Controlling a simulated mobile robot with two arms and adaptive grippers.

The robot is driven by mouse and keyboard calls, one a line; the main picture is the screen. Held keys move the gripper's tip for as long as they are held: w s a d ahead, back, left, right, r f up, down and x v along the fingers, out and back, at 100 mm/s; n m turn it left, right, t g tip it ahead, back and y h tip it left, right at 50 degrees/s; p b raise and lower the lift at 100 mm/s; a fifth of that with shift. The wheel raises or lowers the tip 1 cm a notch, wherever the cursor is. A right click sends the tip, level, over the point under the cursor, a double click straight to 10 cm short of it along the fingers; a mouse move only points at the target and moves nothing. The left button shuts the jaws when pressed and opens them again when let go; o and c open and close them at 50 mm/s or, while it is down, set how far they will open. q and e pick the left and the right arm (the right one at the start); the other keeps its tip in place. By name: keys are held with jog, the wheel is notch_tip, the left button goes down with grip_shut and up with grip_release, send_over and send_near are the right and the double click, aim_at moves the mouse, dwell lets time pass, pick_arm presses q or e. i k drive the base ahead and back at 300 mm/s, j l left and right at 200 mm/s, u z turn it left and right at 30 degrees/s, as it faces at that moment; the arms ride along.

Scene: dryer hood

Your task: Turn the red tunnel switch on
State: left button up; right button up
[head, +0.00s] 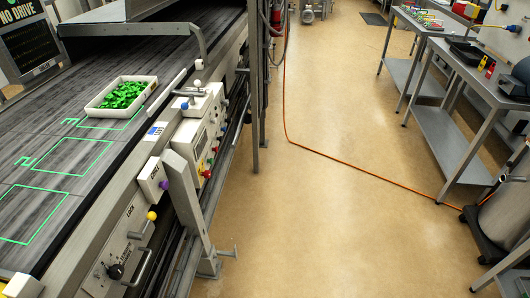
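A white control box (195,135) is fixed to the side of the conveyor machine, left of the picture's middle. A red knob (207,173) sticks out at its lower front edge, and this is the clearest red control. Smaller coloured controls sit farther along the same face, some reddish. The labels there are too small to read, so I cannot tell which one is named tunnel or which way the red knob is set. Neither of my grippers shows in the head view.
A purple knob (164,184) and a yellow knob (152,215) sit nearer on the machine's side. A white tray (92,108) of green pieces stands on the dark belt (58,128). An orange cable (350,166) crosses the open floor (330,230). Metal benches (450,150) line the right.

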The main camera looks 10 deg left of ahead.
aim_at(207, 174)
jog(key=i+l, duration=0.15)
jog(key=i, duration=0.75)
jog(key=i+l, duration=0.1)
jog(key=i, duration=0.8)
jog(key=i+l+u, duration=0.1)
jog(key=i+u, duration=0.2)
jog(key=u, duration=0.15)
jog(key=i+l+u, duration=0.25)
jog(key=u, duration=0.2)
jog(key=i+l+u, duration=0.3)
jog(key=u, duration=0.15)
jog(key=i+l+u, duration=0.2)
jog(key=l+u, duration=0.25)
